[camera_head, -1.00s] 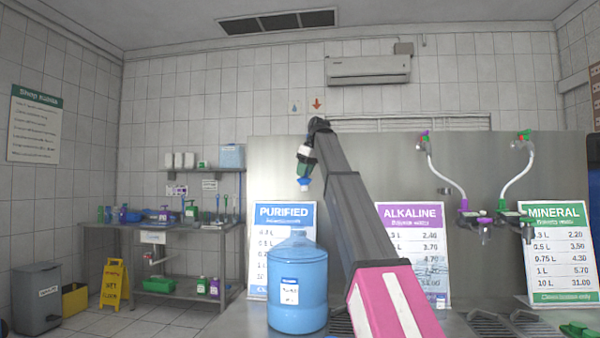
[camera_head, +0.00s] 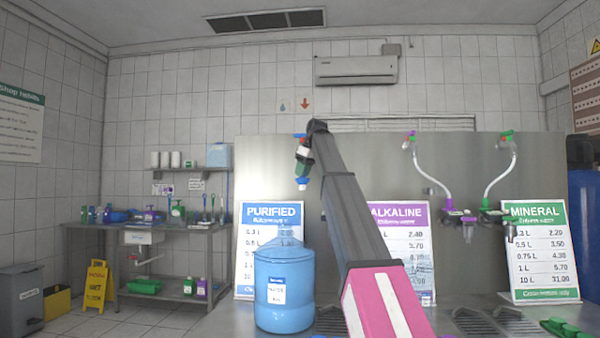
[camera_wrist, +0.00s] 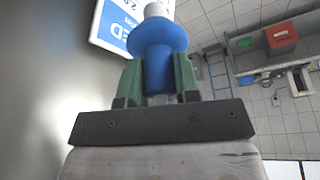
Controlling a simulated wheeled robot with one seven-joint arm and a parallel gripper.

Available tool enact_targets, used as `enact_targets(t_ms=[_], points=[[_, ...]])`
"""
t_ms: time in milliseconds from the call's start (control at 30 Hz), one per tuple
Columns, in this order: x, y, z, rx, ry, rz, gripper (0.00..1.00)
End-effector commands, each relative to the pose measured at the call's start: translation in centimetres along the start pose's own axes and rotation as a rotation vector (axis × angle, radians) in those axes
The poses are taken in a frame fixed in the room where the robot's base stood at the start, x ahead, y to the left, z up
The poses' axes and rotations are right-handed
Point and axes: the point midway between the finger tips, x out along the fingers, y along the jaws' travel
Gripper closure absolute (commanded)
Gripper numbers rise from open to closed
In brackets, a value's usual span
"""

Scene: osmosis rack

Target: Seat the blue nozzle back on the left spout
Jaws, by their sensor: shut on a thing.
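The blue nozzle (camera_wrist: 158,48) is between the green fingers of my gripper (camera_wrist: 158,82) in the wrist view, with a pale tip pointing away from my palm. My gripper (camera_head: 303,172) is shut on it. In the head view the nozzle (camera_head: 302,184) is a small blue shape at the gripper's lower end, in the air above the blue bottle. A small red-and-blue part (camera_head: 299,136) shows beside my wrist; I cannot tell whether it belongs to the left spout. My arm covers that area, and no left spout is clearly visible.
The blue water bottle (camera_head: 284,298) stands on the counter below my gripper, before the PURIFIED sign (camera_head: 270,213). Purple (camera_head: 460,216) and green (camera_head: 497,217) taps with hoses are at the right on the steel panel (camera_head: 560,160). Drain grates (camera_head: 475,322) lie below them.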

Motion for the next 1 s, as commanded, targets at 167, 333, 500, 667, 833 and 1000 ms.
enact_targets(t_ms=[167, 333, 500, 667, 833, 1000], points=[[-0.1, 1.2, 0.2, 0.001, 0.0, 0.0, 0.98], [-0.2, 2.1, 0.4, 0.0, 0.0, 0.0, 0.98], [-0.3, 3.1, 0.7, 0.0, 0.0, 0.0, 0.98], [-0.4, 4.0, 0.9, 0.001, 0.0, 0.001, 0.98], [-0.6, 5.0, 1.1, 0.001, 0.0, 0.001, 0.98], [-0.6, 6.0, 1.3, 0.0, 0.0, 0.001, 0.98]])
